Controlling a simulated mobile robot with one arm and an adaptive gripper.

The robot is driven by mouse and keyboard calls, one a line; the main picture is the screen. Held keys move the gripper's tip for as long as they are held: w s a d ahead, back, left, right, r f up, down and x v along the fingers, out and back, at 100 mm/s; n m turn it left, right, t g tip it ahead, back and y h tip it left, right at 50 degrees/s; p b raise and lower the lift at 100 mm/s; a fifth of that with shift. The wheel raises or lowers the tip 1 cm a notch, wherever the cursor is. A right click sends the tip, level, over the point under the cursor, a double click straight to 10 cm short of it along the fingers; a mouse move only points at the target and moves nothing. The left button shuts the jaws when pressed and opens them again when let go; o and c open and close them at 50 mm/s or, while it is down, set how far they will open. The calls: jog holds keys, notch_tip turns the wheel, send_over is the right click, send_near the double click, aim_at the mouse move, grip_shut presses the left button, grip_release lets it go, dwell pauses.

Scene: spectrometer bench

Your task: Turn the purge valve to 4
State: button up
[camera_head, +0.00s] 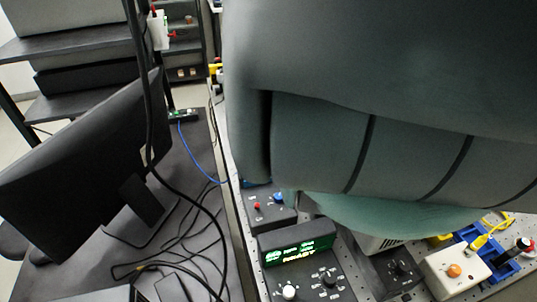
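My own arm fills the upper right and centre of the head view and hides much of the bench. My gripper is not seen. A black control box with a lit green and orange display (285,250) stands at the lower centre. Its sloped front carries a white knob (289,292) and a black dial knob (329,278) with marks around it. Farther right, a small black panel holds another dark knob (400,267). Labels are too small to read, so I cannot tell which knob is the purge valve or where it points.
A small box with red and blue controls (268,208) stands behind the display box. A white box with an orange knob (454,270) and blue parts (505,264) are at the right. A monitor (85,165) and loose cables (170,250) occupy the dark desk at left.

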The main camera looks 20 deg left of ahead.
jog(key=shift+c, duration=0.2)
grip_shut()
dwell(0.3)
